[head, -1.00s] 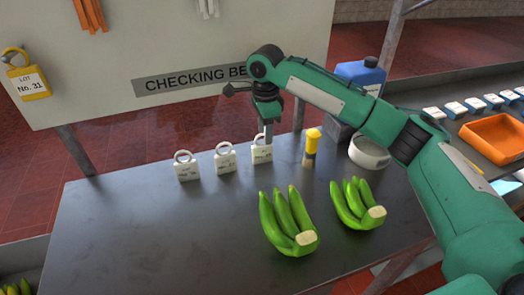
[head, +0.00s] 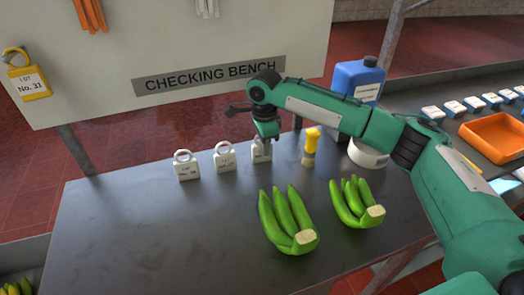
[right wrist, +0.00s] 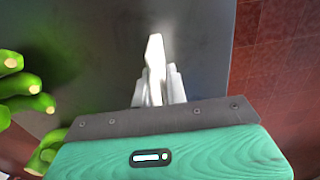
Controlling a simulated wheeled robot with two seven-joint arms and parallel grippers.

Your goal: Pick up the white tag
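Three white tags with ring tops and printed labels stand on the bench: a left one (head: 187,167), a middle one (head: 225,158) and a right one (head: 261,153). My right gripper (head: 265,140) points down at the top of the right tag and hides its ring. In the right wrist view a white tag (right wrist: 154,50) shows nearly edge-on, with my right gripper's pale fingers (right wrist: 157,88) close around its near part. I cannot tell whether the fingers press on it. My left gripper is not in view.
Beside the right tag stands a yellow-topped brush-like item (head: 311,146). Two green banana bunches (head: 288,222) (head: 357,204) lie in front. A white round dish (head: 368,153) and a blue jug (head: 357,82) are at the right. The bench's left part (head: 120,235) is clear.

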